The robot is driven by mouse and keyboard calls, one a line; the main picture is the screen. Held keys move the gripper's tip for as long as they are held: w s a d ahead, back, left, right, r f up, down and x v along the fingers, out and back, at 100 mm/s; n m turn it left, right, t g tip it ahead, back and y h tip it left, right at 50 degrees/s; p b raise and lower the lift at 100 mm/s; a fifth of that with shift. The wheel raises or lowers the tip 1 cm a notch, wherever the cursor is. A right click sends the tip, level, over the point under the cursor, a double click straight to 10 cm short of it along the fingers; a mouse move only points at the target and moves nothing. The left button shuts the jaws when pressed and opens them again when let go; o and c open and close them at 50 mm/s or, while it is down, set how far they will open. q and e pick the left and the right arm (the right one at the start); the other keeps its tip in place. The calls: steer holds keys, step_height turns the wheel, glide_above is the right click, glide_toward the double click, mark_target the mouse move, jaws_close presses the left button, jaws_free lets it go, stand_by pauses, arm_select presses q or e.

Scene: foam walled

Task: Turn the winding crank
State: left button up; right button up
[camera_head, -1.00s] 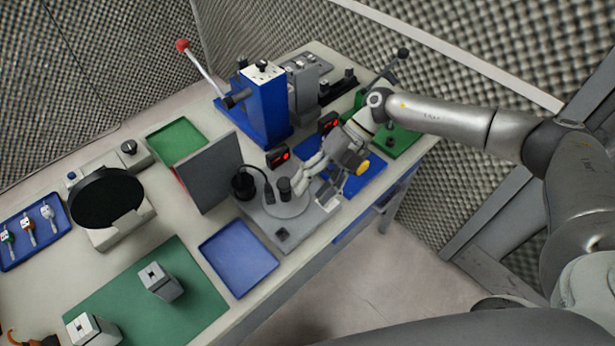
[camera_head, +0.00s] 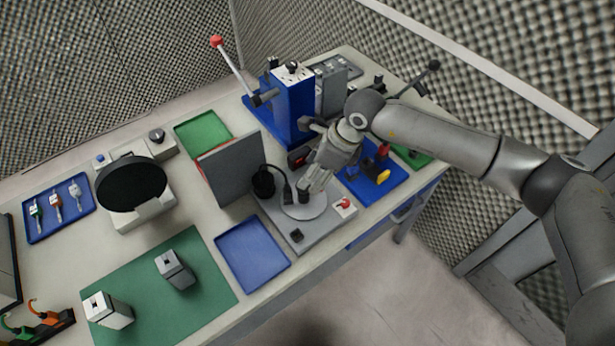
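A grey station (camera_head: 330,222) on the bench carries a pale round disc (camera_head: 308,212) with a dark upright knob (camera_head: 303,196), which looks like the winding crank. My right gripper (camera_head: 309,186) comes in from the right and points down at this knob. Its fingertips are at or just beside the knob and partly cover it. I cannot tell whether they grip it. A black cylinder (camera_head: 263,181) with a cable stands at the station's left, and a red button (camera_head: 345,203) is at its right. My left gripper is not in view.
A grey upright panel (camera_head: 230,171) stands left of the station. A blue press (camera_head: 293,110) with a red-knobbed lever (camera_head: 216,42) is behind. An empty blue tray (camera_head: 252,254) lies in front. A blue plate (camera_head: 365,186) with small fittings is to the right.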

mark_target(304, 193)
steer(key=shift+p+x, duration=0.65)
steer(key=shift+x, duration=2.1)
steer(key=c, duration=1)
steer(key=shift+f+n+b, duration=0.2)
steer(key=shift+n+b, duration=0.2)
steer(key=shift+b, duration=0.7)
steer(key=n+b, duration=0.1)
steer(key=b, duration=0.3)
steer(key=n+g+b, duration=0.1)
steer(key=n+b, duration=0.1)
steer(key=b, duration=0.2)
steer(key=shift+w+n+g, duration=0.15)
steer(key=shift+n+g, duration=0.15)
steer(key=shift+r+n+g+b, duration=0.15)
steer(key=shift+n+g+b, duration=0.15)
steer(key=shift+n+b, duration=0.85)
steer(key=shift+r+m+b, duration=0.1)
steer(key=shift+m+b, duration=0.25)
steer(key=shift+c, duration=0.2)
